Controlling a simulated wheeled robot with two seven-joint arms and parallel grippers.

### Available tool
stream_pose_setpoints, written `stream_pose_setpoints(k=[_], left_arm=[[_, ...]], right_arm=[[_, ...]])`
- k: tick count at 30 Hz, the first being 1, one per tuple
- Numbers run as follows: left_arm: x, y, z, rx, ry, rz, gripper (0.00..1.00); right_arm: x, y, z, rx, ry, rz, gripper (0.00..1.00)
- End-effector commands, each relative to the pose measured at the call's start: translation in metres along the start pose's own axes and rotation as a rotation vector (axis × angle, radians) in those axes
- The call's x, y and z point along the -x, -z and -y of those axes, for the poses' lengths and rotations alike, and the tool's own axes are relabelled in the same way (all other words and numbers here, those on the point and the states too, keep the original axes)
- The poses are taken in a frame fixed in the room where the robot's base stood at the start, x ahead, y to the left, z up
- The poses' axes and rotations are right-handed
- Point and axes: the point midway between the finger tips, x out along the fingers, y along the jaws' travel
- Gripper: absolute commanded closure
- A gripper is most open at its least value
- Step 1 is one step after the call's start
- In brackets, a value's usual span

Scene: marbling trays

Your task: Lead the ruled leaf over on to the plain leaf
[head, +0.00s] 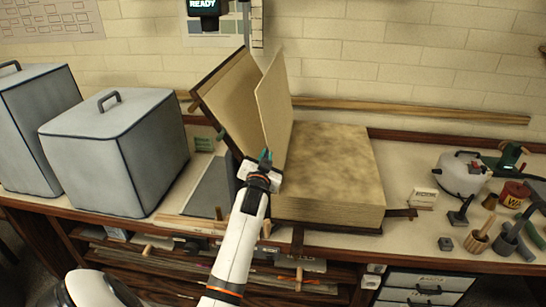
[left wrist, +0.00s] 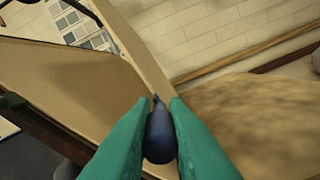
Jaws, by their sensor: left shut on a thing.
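A big book lies open on the bench. One tan leaf (head: 274,105) stands nearly upright near its middle; I take it as the ruled leaf, but no ruling shows. It appears nearly edge-on in the left wrist view (left wrist: 138,42). The left side of the book (head: 228,95) leans back at a slant, tan inside a dark cover. The right-hand block (head: 335,160) lies flat with a mottled tan top page. My left gripper (head: 265,157) has green fingers shut on a dark blue knob (left wrist: 160,135) at the standing leaf's near edge. My right gripper is not in view.
Two grey lidded boxes (head: 115,140) stand at the left. A grey wedge (head: 212,185) is under the slanted side. A white pot (head: 460,174), a red tin (head: 514,194) and small tools crowd the right. A wooden rail (head: 420,112) runs behind the book.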

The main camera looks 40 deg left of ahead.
Motion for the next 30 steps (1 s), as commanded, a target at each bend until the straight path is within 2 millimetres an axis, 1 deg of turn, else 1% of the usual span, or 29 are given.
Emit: stream_pose_setpoints(k=[4,17,18,21,30], left_arm=[[0.0001,0.0035,-0.0034,0.021,0.000,-0.002,1.00],[0.0002,0.0048,-0.0035,0.027,0.001,-0.003,1.00],[0.0002,0.0048,-0.0035,0.027,0.001,-0.003,0.79],[0.0001,0.0045,-0.0035,0.027,0.001,-0.003,0.64],[0.0008,0.0039,-0.0038,0.027,0.001,-0.001,0.64]], right_arm=[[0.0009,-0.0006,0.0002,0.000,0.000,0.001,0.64],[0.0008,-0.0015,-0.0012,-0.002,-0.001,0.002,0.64],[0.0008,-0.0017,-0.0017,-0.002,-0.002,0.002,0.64],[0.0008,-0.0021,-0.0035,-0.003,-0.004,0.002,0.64],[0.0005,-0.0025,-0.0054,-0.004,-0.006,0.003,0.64]])
